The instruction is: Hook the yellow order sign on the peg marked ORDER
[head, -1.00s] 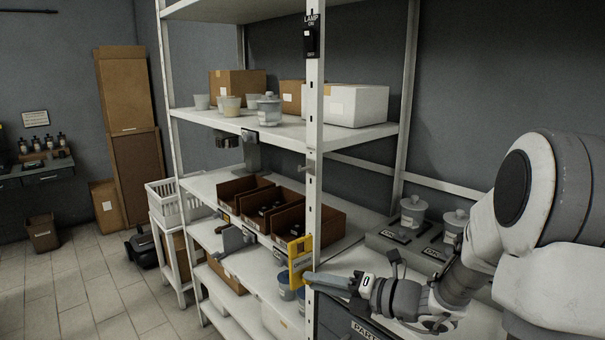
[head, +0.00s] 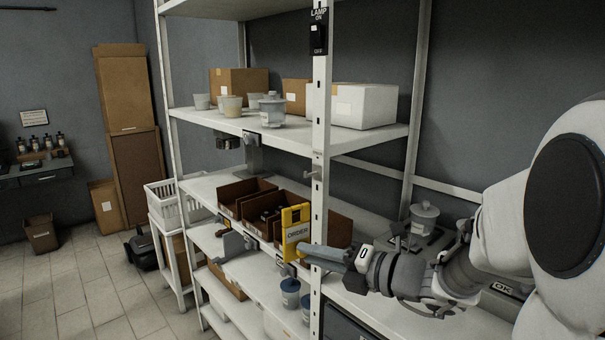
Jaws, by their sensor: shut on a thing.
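A small peg (head: 311,175) sticks out of the front white shelf post, above the sign. The sign is apart from this peg and lower than it. I cannot read any marking by the peg.
The white shelf post (head: 320,130) stands right beside the sign, with a lamp switch (head: 318,38) near its top. Brown bins (head: 265,208) stand behind the sign. Blue-grey jars (head: 290,292) are on the shelf below.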

